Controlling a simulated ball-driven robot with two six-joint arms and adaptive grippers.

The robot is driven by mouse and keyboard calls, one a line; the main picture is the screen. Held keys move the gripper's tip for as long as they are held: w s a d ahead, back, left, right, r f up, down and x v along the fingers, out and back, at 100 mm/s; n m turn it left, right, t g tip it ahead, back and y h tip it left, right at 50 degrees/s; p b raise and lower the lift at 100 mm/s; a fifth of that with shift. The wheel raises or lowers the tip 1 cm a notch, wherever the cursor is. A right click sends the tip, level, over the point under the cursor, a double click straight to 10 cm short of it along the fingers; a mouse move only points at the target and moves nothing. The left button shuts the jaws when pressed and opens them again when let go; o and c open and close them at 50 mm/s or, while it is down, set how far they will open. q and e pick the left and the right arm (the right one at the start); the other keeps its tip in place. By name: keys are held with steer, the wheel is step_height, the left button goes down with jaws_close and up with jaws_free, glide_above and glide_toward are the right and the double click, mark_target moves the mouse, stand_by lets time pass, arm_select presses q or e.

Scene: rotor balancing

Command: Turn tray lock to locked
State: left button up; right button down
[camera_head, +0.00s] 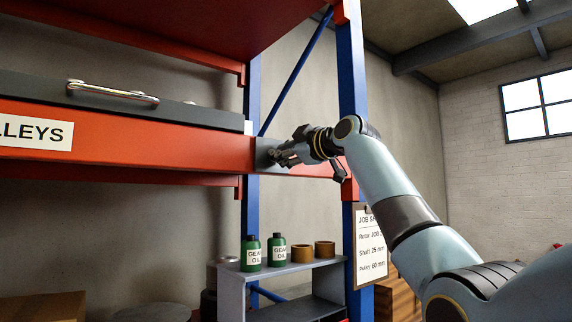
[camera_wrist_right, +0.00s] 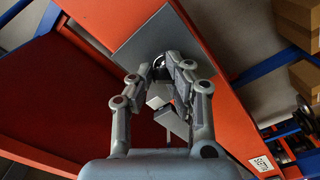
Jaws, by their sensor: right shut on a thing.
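The tray lock shows as a grey plate (camera_head: 262,150) on the red shelf beam, near its right end. The same plate (camera_wrist_right: 140,42) lies behind my fingers in the right wrist view. My right gripper (camera_head: 277,156) is at the plate's front. In the wrist view my right gripper (camera_wrist_right: 161,69) is shut on the tray lock's knob (camera_wrist_right: 158,62), a small dark part mostly hidden between the fingertips. Which way the lock is turned I cannot tell. The dark grey tray (camera_head: 190,114) with a metal handle sits on the beam, left of the lock. My left gripper is not in view.
A blue rack post (camera_head: 352,75) stands just right of the lock, behind my right arm. Below are a small grey shelf (camera_head: 312,268) with green oil bottles (camera_head: 251,254) and brown rings (camera_head: 324,249), and a clipboard (camera_head: 370,245). The space before the beam's left part is clear.

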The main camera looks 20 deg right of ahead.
steer(key=n, duration=0.1)
steer(key=f+n+b, duration=0.1)
steer(key=n, duration=0.1)
steer(key=n+b, duration=0.1)
steer(key=shift+a+f+n, duration=0.3)
steer(key=shift+a+f, duration=0.05)
steer(key=shift+r+n+b, duration=0.1)
steer(key=shift+n+b, duration=0.6)
steer(key=shift+n, duration=0.8)
steer(key=c, duration=1.5)
jaws_free()
steer(key=shift+s+r, duration=0.15)
steer(key=o, duration=0.5)
steer(key=shift+w+r, duration=0.1)
steer(key=shift+w, duration=0.15)
steer(key=v, duration=1.2)
steer(key=shift+r, duration=0.25)
